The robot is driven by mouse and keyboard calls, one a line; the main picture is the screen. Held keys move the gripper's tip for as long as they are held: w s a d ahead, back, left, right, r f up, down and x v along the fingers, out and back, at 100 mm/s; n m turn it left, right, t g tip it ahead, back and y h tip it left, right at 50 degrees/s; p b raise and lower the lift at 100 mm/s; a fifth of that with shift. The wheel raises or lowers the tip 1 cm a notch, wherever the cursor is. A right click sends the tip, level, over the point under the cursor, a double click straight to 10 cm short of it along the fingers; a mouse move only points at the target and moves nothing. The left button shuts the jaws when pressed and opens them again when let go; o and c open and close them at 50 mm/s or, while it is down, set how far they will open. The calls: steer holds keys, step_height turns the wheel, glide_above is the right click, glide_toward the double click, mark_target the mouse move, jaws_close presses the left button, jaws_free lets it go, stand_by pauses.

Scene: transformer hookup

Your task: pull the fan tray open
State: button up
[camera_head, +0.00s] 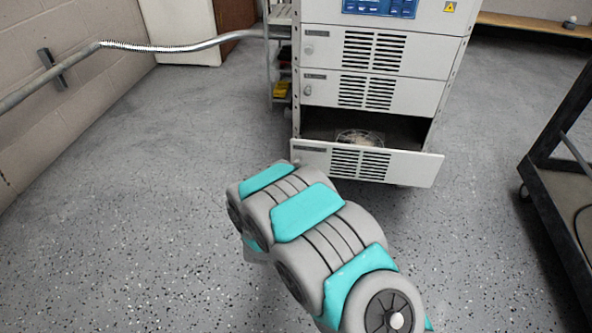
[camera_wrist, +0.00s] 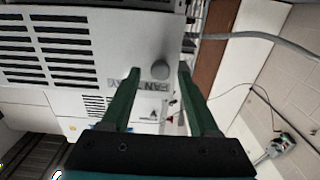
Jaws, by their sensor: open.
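The fan tray (camera_head: 405,168) is the lowest drawer of the white cabinet. It stands pulled out, with its slotted front ahead of the cabinet face and a round wire fan guard (camera_head: 360,137) visible inside. In the wrist view, which looks upside down, the tray front (camera_wrist: 120,50) carries a label reading "FAN TRAY" and a round grey knob (camera_wrist: 160,70). My gripper (camera_wrist: 159,69) is open, with its two dark green fingers on either side of the knob. I cannot tell whether they touch it. In the head view my arm hides the gripper.
The cabinet (camera_head: 375,50) has two shut slotted drawers above the tray. A dark cart (camera_head: 560,190) stands at the right. A metal conduit (camera_head: 180,47) runs from the left wall to the cabinet. The speckled floor is clear left and right of my arm.

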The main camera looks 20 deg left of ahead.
steer(key=v, duration=0.7)
steer(key=shift+s+p, duration=0.25)
steer(key=shift+p, duration=0.05)
steer(key=shift+w+d, duration=0.1)
steer(key=w+d+r+m+g+h+p, duration=0.1)
steer(key=w+d+r+m+g+p, duration=0.15)
steer(key=w+d+r+g, duration=0.2)
steer(key=s+d+r+g+p, duration=0.4)
steer(key=s+d+r+g, duration=0.3)
steer(key=d+r, duration=0.35)
steer(key=s+d+r+g+h+p, duration=0.1)
steer(key=s+d+r+g, duration=0.3)
steer(key=s+d, duration=0.8)
steer(key=s+d+r+g+h+p, duration=0.2)
steer(key=s+d+r, duration=0.6)
steer(key=s+d, duration=0.5)
steer(key=s+g+p, duration=0.1)
steer(key=s+g, duration=0.1)
steer(key=s, duration=0.3)
steer(key=shift+d+r, duration=0.25)
steer(key=shift+r, duration=0.1)
